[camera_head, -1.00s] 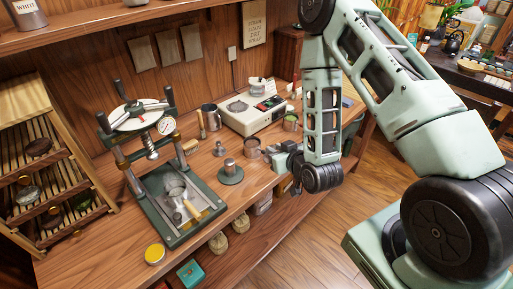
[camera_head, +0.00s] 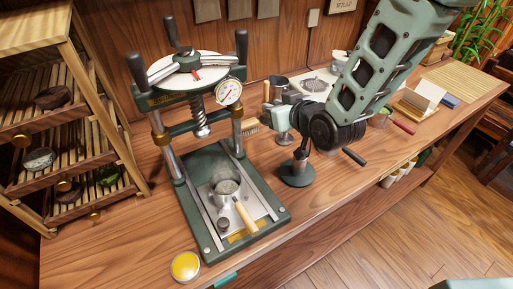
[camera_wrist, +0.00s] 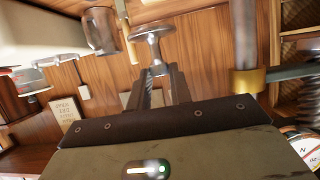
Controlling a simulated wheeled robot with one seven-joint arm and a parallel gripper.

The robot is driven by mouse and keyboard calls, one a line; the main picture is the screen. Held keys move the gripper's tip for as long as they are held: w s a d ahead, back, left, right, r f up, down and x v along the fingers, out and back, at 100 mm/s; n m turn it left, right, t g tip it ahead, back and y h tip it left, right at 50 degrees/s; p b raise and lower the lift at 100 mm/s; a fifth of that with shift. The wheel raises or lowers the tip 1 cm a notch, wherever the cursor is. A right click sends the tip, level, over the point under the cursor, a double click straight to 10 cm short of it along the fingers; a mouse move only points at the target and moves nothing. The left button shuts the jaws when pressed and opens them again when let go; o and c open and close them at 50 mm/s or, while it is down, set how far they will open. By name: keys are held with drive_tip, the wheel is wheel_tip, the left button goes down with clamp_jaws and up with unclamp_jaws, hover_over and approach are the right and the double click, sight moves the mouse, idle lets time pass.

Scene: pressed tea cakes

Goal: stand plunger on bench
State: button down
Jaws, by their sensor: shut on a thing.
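The plunger, a metal piece with a round flared foot and a narrow stem, shows in the wrist view (camera_wrist: 153,33) with its stem between my fingers. In the head view its foot (camera_head: 284,138) hangs below my gripper (camera_head: 280,118). My gripper is shut on it, just right of the press's right column. The plunger looks about upright; I cannot tell whether its foot touches the bench (camera_head: 340,190). My fingers also show in the wrist view (camera_wrist: 156,88); in the head view my wrist hides part of the stem.
The press (camera_head: 190,85) with its gauge stands at left, holding a small pot and a wooden-handled tool. A green round base with a post (camera_head: 297,172) stands close in front of the plunger. A metal pitcher (camera_wrist: 100,30) is behind.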

sight(265, 120)
drive_tip(key=shift+a+f, duration=0.4)
drive_tip(key=shift+a, duration=0.45)
wheel_tip(265, 120, down, 4)
drive_tip(key=shift+r+p, duration=0.1)
drive_tip(key=shift+p, duration=0.35)
drive_tip(key=shift+f+p, duration=0.4)
drive_tip(key=shift+f, duration=2.15)
drive_tip(key=shift+f+b, duration=0.4)
drive_tip(key=shift+b, duration=0.1)
drive_tip(key=shift+f, duration=0.2)
drive_tip(key=c, duration=1.3)
unclamp_jaws()
drive_tip(key=shift+s, duration=0.1)
